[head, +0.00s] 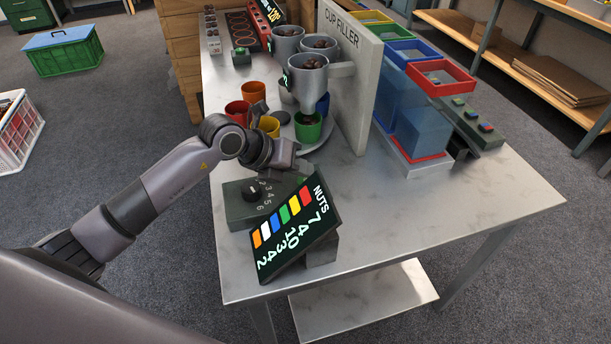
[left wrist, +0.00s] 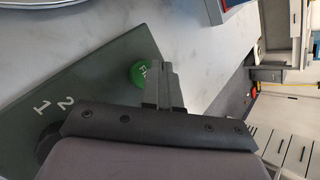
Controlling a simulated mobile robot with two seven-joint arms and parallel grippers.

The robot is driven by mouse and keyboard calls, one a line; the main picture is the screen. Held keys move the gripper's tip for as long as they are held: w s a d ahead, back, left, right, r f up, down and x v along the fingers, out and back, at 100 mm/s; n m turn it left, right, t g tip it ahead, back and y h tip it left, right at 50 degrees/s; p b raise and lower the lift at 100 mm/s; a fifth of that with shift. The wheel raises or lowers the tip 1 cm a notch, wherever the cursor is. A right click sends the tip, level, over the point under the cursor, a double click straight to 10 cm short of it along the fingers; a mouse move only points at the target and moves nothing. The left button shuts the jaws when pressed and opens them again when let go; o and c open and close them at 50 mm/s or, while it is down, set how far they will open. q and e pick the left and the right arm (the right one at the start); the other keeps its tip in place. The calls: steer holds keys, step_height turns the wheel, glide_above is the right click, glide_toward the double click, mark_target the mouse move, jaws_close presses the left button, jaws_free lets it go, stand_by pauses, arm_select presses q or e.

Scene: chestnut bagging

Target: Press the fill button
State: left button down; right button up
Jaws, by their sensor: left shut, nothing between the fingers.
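The green fill button (left wrist: 137,73) is on the dark green control box (head: 240,210), which also has a black dial (head: 252,191) with numbers around it. In the left wrist view my left gripper (left wrist: 160,65) is shut and empty, its fingers beside and partly over the button's right side. The button's lettering is partly hidden by the fingers. In the head view my left gripper is over the far right part of the box and the button is mostly hidden. I cannot tell whether the fingertips touch it. My right gripper is not in view.
A tilted nuts display (head: 296,232) stands just in front of the box. Behind are a round plate of coloured cups, metal hoppers of chestnuts (head: 307,78) and the cup filler panel (head: 350,90). The table's front right (head: 430,220) is clear.

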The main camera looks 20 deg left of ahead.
mark_target(300, 182)
arm_select(q)
steer(key=shift+r, duration=0.2)
step_height(300, 182, up, 5)
steer(key=p, duration=0.4)
stand_by(0.8)
